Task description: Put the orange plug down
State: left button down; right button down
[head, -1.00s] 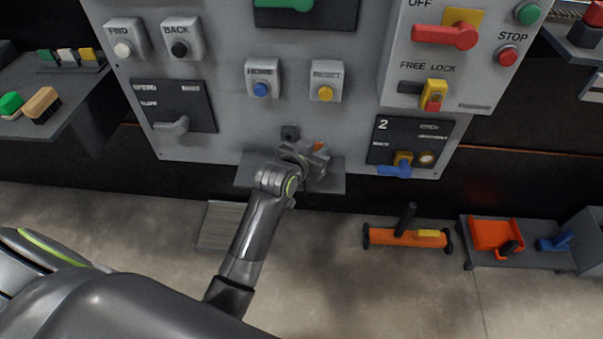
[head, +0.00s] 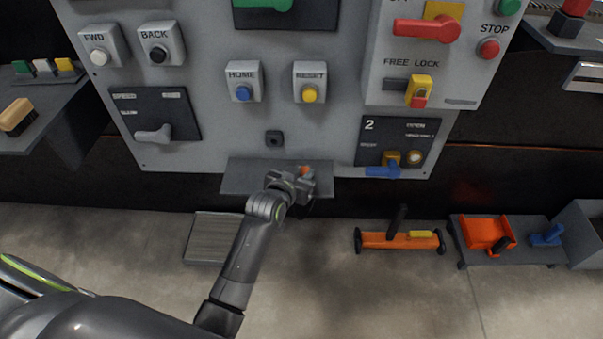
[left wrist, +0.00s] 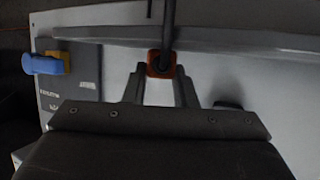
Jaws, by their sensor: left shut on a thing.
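The orange plug (head: 306,170) shows as a small orange patch at my left gripper (head: 303,182). In the left wrist view the plug (left wrist: 152,70) sits between the two fingertips of the left gripper (left wrist: 160,80), which is shut on it. A dark cable (left wrist: 168,25) runs from the plug towards the top of that view. In the head view the gripper is at the right part of the small grey shelf (head: 240,178), below the dark square socket (head: 274,138). I cannot tell whether the plug touches the shelf. My right gripper is not in view.
The grey control panel (head: 215,125) stands behind the shelf. A blue-handled switch (head: 382,171) is to the right of the gripper. An orange tool (head: 395,240) lies on the floor at right. The shelf's left part is bare.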

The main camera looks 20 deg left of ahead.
aim_at(304, 171)
pick_arm(q)
jog(key=shift+f, duration=0.15)
jog(key=c, duration=1.2)
grip_release()
jog(key=shift+o, duration=0.2)
jog(key=shift+r, duration=0.2)
jog(key=shift+s+r, duration=0.1)
jog(key=shift+s, duration=0.15)
jog(key=p+v, duration=0.1)
jog(key=v, duration=0.1)
jog(key=shift+s+a+r, duration=0.1)
jog(key=shift+s+r, duration=0.1)
jog(key=shift+s, duration=0.15)
jog(key=p+v, duration=0.1)
jog(key=v, duration=0.7)
jog(key=shift+s+p, duration=0.3)
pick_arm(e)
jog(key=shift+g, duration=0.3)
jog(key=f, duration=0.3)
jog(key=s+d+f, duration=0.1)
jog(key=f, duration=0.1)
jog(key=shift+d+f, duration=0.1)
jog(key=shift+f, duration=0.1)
